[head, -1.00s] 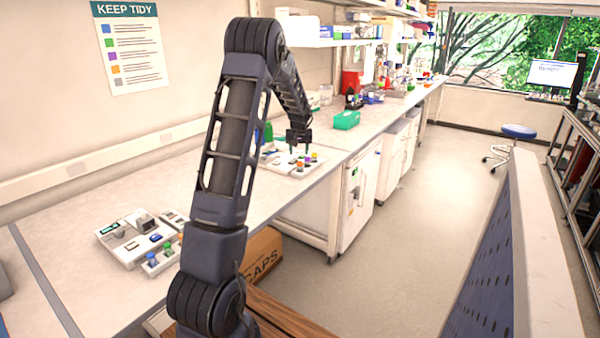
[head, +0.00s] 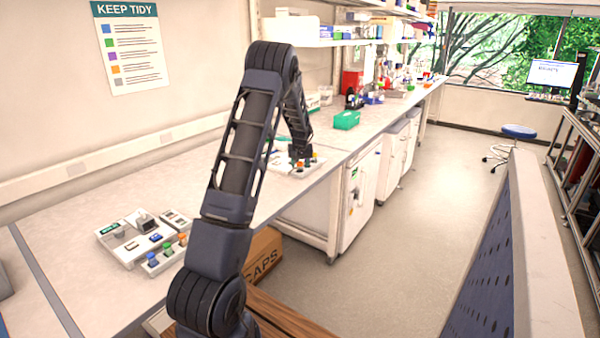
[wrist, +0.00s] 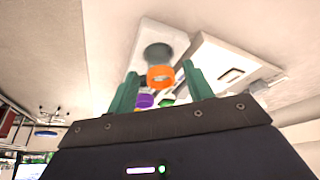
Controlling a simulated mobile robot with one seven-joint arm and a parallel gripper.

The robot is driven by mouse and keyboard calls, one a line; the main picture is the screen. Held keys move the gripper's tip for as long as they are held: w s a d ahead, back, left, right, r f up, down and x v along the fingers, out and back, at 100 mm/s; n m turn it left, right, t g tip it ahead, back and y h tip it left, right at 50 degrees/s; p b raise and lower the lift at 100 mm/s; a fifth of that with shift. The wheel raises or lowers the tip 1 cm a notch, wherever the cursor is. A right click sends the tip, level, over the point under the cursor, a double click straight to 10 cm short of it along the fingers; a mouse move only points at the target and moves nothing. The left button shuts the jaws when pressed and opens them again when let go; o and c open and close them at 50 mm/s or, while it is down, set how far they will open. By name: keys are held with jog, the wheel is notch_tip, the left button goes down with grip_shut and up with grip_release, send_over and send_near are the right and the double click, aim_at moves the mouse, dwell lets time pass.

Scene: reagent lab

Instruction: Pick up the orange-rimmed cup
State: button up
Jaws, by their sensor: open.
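The orange-rimmed cup (wrist: 160,77) shows in the wrist view between my gripper's two green fingers, with a grey body beyond its bright orange ring. My gripper (wrist: 159,70) is open, with a finger on each side of the cup and visible gaps to it. In the head view my gripper (head: 301,159) is low over the far set of coloured cups, and an orange spot (head: 314,156) shows beside it. The arm hides part of that set. I cannot tell the exact height of the fingers relative to the cup.
A purple-rimmed cup (wrist: 145,101) is close by the left finger in the wrist view. A white tray (head: 283,169) lies under the gripper. A nearer device (head: 128,240) and small coloured cups (head: 167,250) stand at the left. A green box (head: 346,120) is farther back.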

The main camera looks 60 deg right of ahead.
jog(key=shift+w+d+f, duration=0.2)
jog(key=shift+f, duration=0.35)
jog(key=c, duration=1)
jog(key=shift+c, duration=0.2)
